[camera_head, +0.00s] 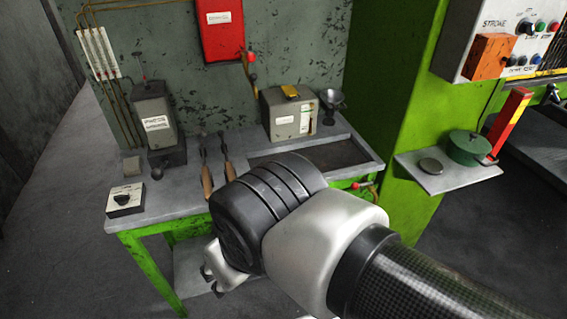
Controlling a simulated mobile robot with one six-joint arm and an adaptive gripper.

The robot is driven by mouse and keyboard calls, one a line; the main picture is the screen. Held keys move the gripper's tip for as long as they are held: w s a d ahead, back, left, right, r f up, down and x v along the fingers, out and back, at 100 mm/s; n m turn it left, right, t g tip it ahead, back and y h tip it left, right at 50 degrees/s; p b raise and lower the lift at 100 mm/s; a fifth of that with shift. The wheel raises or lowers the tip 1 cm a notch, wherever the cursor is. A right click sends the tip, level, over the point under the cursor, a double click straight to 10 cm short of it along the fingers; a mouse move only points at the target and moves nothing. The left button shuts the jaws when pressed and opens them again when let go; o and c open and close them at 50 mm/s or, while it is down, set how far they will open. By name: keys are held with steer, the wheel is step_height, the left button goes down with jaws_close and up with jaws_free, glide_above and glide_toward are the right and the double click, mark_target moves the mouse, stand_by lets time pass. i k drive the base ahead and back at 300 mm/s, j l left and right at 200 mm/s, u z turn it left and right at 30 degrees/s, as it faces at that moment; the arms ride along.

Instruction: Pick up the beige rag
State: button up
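I cannot make out a beige rag in this view. A small grey-beige block-like item (132,166) stands at the left of the workbench, but it is too small to identify. My arm reaches in from the lower right, and its dark wrist covers the front middle of the bench. Part of what looks like my gripper (213,281) shows below the wrist, by the bench's front edge. Most of it is hidden, so I cannot tell its opening or whether it holds anything.
The grey-topped green workbench (185,201) carries a grey press unit (155,116), a small box with a black knob (125,199), wooden-handled tools (206,180), a grey box (287,115) and a funnel (331,101). A side shelf (455,180) holds a green round container (468,148).

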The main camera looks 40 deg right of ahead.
mark_target(133, 165)
steer(key=z, duration=0.5)
steer(key=i+j+z, duration=0.3)
steer(key=j, duration=0.35)
steer(key=i+j+z, duration=0.3)
steer(key=j, duration=0.4)
steer(key=i+j+z, duration=0.15)
steer(key=j, duration=0.25)
steer(key=i+j+z, duration=0.15)
steer(key=j, duration=0.25)
steer(key=i+j, duration=0.1)
steer(key=i, duration=0.2)
